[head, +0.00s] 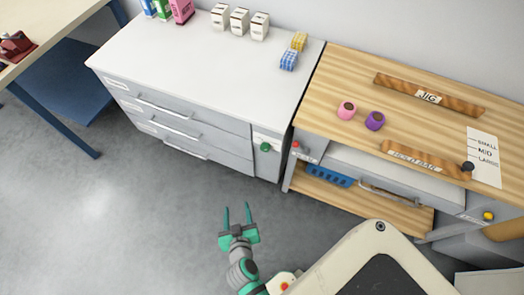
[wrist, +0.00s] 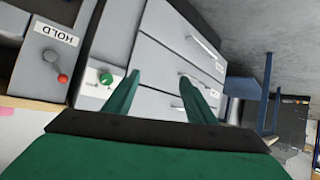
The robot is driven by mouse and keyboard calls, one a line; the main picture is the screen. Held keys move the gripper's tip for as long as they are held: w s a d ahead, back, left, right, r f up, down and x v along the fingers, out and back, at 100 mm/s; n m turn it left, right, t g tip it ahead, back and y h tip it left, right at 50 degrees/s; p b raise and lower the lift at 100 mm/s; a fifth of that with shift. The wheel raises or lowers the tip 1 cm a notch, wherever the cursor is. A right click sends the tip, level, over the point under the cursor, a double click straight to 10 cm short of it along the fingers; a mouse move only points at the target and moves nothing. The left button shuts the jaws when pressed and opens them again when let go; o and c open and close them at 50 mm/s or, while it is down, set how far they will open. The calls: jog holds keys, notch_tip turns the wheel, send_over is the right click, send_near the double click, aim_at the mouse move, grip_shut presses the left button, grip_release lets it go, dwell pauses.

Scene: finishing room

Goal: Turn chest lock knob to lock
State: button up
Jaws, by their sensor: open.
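The chest (head: 190,130) is a white-topped grey cabinet with several drawers, at the left in the head view. Its green lock knob (head: 265,147) sits on a pale panel at the right end of its front. The knob also shows in the wrist view (wrist: 105,78), left of my fingers. My gripper (head: 236,215) has green fingers, is open and empty, and stands over the floor in front of the chest, apart from the knob. In the wrist view the two fingers point toward the drawer fronts. The knob's exact pointer setting is too small to read.
A wooden-topped workbench (head: 335,95) stands right of the chest, with pink and purple rolls (head: 374,121) on top. A red-tipped lever by a HOLD label (wrist: 57,66) is close to the knob. Drawer handles (head: 165,107) stick out. The floor (head: 90,210) in front is clear.

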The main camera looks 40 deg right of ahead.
jog(key=w+d+m+g+h, duration=0.2)
jog(key=w+d+m+h, duration=0.15)
jog(key=w+d, duration=0.35)
jog(key=m+g+h, duration=0.2)
jog(key=m+h, duration=0.1)
send_near(264, 149)
jog(key=x, duration=0.9)
jog(key=shift+a, duration=0.1)
jog(key=shift+c, duration=0.4)
jog(key=c, duration=1)
